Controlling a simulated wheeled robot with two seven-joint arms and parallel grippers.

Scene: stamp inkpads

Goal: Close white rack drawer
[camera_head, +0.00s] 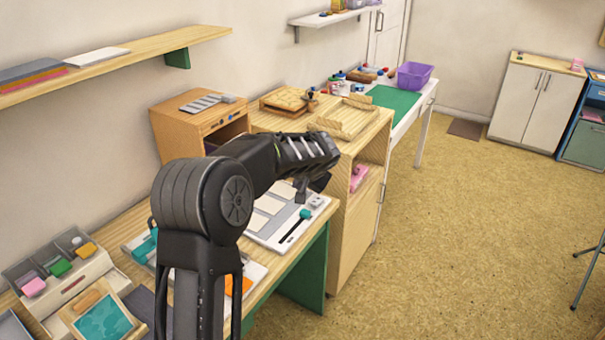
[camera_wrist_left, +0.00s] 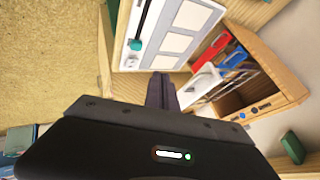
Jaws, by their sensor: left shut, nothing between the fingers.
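A white rack (camera_head: 62,286) stands at the lower left of the head view, with pink, green and yellow blocks in its top compartments. I cannot tell from this view how far its drawer is out; a wooden-framed teal pad (camera_head: 103,318) lies at its front. My left gripper (camera_head: 320,184) is shut and empty, above the far end of the desk and well away from the rack. Its closed fingers also show in the left wrist view (camera_wrist_left: 161,90). The rack does not appear in the wrist view. My right gripper is not in view.
Near my left gripper lies a white panel with grey rectangles (camera_head: 262,230). A wooden box (camera_head: 190,125) with an open front stands behind; the wrist view shows red and blue items in it. A wall shelf (camera_head: 130,60) overhangs the desk. Open floor (camera_head: 450,240) lies right.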

